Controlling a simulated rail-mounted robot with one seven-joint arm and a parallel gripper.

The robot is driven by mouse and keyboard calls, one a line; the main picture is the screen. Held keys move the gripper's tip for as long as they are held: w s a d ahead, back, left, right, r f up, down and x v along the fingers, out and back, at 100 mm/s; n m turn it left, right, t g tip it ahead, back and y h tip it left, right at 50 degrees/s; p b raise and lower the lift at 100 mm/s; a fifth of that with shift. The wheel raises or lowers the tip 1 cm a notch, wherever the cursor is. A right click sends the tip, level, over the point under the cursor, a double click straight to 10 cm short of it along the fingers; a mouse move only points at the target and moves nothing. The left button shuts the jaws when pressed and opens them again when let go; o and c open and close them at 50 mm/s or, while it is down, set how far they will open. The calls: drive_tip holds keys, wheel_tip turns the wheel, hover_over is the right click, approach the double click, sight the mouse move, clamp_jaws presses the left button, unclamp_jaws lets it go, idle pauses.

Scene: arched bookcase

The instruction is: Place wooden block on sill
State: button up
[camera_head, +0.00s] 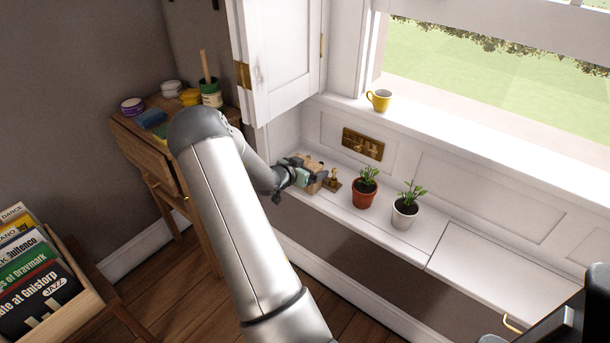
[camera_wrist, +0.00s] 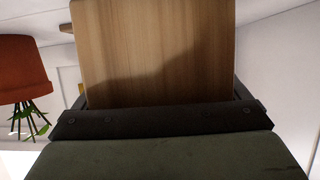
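The wooden block (camera_head: 312,163) is at the left end of the white lower ledge, partly hidden by my gripper (camera_head: 316,176). In the wrist view the block (camera_wrist: 155,50) fills the space between my gripper's dark fingers (camera_wrist: 160,98), with a finger against each side. My gripper looks shut on it. I cannot tell whether the block touches the ledge or is slightly lifted. The white window sill (camera_head: 450,124) runs above and behind the ledge, with a yellow mug (camera_head: 379,99) at its left end.
A small brass object (camera_head: 333,181) stands just right of my gripper. A plant in a terracotta pot (camera_head: 364,193) and one in a white pot (camera_head: 404,213) stand farther right. A brass switch plate (camera_head: 362,144) is on the panel below the sill. An open white shutter (camera_head: 286,60) stands left.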

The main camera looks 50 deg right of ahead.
sight(308, 160)
drive_tip(key=c, duration=0.5)
drive_tip(key=shift+o, duration=0.2)
drive_tip(key=shift+r, duration=0.5)
wheel_tip(308, 160, up, 2)
drive_tip(key=shift+r+p, duration=0.2)
drive_tip(key=shift+p, duration=0.35)
drive_tip(key=s+a+r, duration=0.1)
drive_tip(key=a+r+p, duration=0.1)
drive_tip(key=r, duration=0.1)
drive_tip(key=s+a+r, duration=0.1)
drive_tip(key=r, duration=0.1)
drive_tip(key=shift+s+a+r+p, duration=0.15)
drive_tip(key=shift+s+r+p, duration=0.05)
drive_tip(key=shift+s+p, duration=0.15)
drive_tip(key=s+a+r, duration=0.1)
drive_tip(key=s+a, duration=0.1)
drive_tip(key=s+a+r+p, duration=0.1)
drive_tip(key=s+a+r, duration=0.1)
drive_tip(key=a, duration=0.1)
drive_tip(key=s+a+r, duration=0.1)
drive_tip(key=s+a, duration=0.1)
drive_tip(key=shift+s+a+r+p, duration=0.15)
drive_tip(key=shift+s+r+p, duration=0.05)
drive_tip(key=shift+p, duration=0.15)
